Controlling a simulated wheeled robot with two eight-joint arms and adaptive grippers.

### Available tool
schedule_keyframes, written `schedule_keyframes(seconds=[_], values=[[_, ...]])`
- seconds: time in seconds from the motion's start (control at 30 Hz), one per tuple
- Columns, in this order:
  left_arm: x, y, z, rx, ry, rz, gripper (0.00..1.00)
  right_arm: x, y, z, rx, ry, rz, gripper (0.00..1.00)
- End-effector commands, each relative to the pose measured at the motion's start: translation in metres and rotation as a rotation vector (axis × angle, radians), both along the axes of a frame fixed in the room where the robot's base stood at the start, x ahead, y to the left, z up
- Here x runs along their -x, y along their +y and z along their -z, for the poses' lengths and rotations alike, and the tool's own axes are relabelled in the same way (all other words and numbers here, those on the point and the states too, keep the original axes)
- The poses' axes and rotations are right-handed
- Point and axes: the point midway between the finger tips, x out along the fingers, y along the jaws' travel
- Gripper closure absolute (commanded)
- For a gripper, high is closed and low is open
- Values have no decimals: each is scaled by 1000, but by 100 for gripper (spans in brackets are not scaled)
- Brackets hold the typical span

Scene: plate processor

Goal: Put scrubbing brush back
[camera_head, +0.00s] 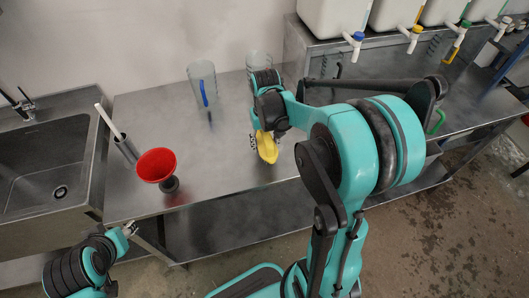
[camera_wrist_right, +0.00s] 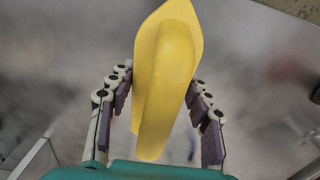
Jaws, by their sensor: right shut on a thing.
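My right gripper (camera_head: 268,132) is above the front of the steel counter and shut on a smooth yellow piece (camera_head: 266,147). In the right wrist view the yellow piece (camera_wrist_right: 165,75) stands between the finger pads of the gripper (camera_wrist_right: 163,110), long and pointed at the far end. No bristles show, so I cannot tell for sure that it is the scrubbing brush. A grey holder (camera_head: 127,150) with a white stick (camera_head: 107,120) leaning in it stands at the counter's left end. My left gripper (camera_head: 129,229) is low at the left, small in view, near the counter's front edge.
A red funnel-like cup (camera_head: 156,165) stands on the counter (camera_head: 225,170) beside the holder. A clear jug with a blue handle (camera_head: 201,83) and another clear vessel (camera_head: 259,60) stand behind. A sink (camera_head: 45,170) is left; tapped containers (camera_head: 335,15) are right. The front middle is clear.

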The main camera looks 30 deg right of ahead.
Motion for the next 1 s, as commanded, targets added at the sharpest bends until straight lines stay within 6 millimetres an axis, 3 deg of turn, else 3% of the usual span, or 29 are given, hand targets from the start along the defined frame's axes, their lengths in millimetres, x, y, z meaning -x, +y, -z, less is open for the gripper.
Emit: schedule_keyframes(seconds=[0.13,0.33,0.73,0.77,0.8,0.83,1.0], values=[[0,0,5,0,0,0,60,-1,2,10,0,0,1,82],[0,0,19,0,0,0,60,-1,2,40,0,0,1,82],[0,0,22,0,0,0,60,-1,2,45,0,0,1,82],[0,0,21,0,0,0,60,-1,2,45,0,0,1,45],[0,0,21,0,0,0,60,-1,2,44,0,0,1,35],[0,0,21,0,0,0,60,-1,2,44,0,0,1,30],[0,0,20,0,0,0,60,-1,2,44,0,0,1,30]])
